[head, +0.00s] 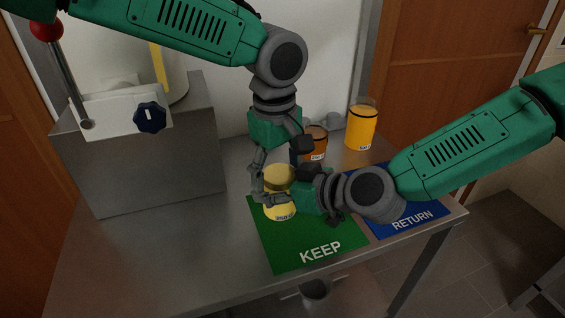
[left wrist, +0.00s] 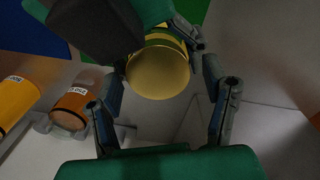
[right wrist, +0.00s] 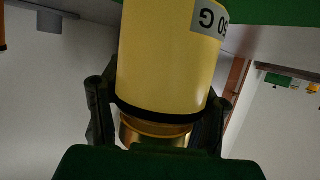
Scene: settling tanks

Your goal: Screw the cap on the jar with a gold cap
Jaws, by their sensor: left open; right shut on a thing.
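A yellow jar (head: 284,211) with a gold cap (head: 279,173) stands upright over the rear left part of the green KEEP mat (head: 300,250). I cannot tell whether its base touches the mat. My right gripper (head: 291,198) comes from the right and is shut on the jar, close below the cap; the right wrist view shows the jar (right wrist: 168,55) between its fingers. The cap (left wrist: 158,74) sits on the jar's top; how tightly is not visible. My left gripper (head: 277,168) points down from above, open, its fingers on either side of the cap and apart from it.
A brown-orange jar (head: 316,140) and a taller orange jar (head: 361,128) stand behind on the metal table (head: 165,240). A blue RETURN mat (head: 432,212) lies right of the green one. A grey machine (head: 150,170) with a dark knob occupies the left. The table's front left is clear.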

